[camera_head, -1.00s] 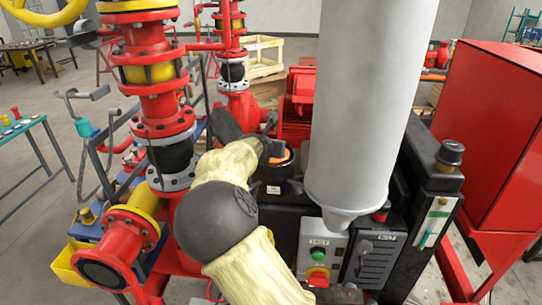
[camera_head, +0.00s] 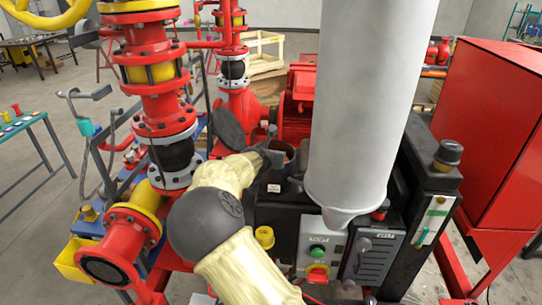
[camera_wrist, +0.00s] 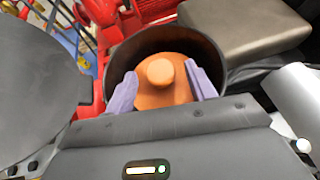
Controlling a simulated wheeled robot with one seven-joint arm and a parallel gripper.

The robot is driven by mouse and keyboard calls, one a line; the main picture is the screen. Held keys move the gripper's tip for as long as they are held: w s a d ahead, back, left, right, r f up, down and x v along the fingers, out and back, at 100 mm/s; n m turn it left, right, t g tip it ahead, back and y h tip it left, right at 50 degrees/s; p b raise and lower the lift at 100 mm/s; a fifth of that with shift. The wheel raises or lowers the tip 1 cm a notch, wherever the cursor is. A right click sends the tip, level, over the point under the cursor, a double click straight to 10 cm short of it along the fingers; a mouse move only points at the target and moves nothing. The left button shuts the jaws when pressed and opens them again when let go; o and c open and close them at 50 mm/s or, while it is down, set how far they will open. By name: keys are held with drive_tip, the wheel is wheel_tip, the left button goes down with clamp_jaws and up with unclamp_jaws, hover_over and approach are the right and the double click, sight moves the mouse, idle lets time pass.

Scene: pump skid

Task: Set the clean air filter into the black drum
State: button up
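The orange air filter (camera_wrist: 170,95) with its round knob (camera_wrist: 160,72) is inside the black drum (camera_wrist: 217,48), below the rim, in the wrist view. How deep it rests is hidden. My gripper (camera_wrist: 160,78) reaches down into the drum. Its two pale purple fingers stand apart on either side of the knob, with visible gaps to it. The fingers' lower parts overlap the filter's edges. In the head view my gripper (camera_head: 275,156) is at the drum (camera_head: 272,187), and the filter is hardly visible.
A dark round lid (camera_head: 228,129) stands raised left of the drum. A large grey cylinder (camera_head: 365,110) hangs close on the right. Red flanged piping (camera_head: 160,120) rises on the left. A switch panel (camera_head: 320,252) and a yellow cap (camera_head: 264,237) are in front.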

drive_tip(key=shift+r, duration=0.1)
drive_tip(key=b+v, duration=0.4)
drive_tip(key=v, duration=0.8)
drive_tip(key=shift+b, duration=0.3)
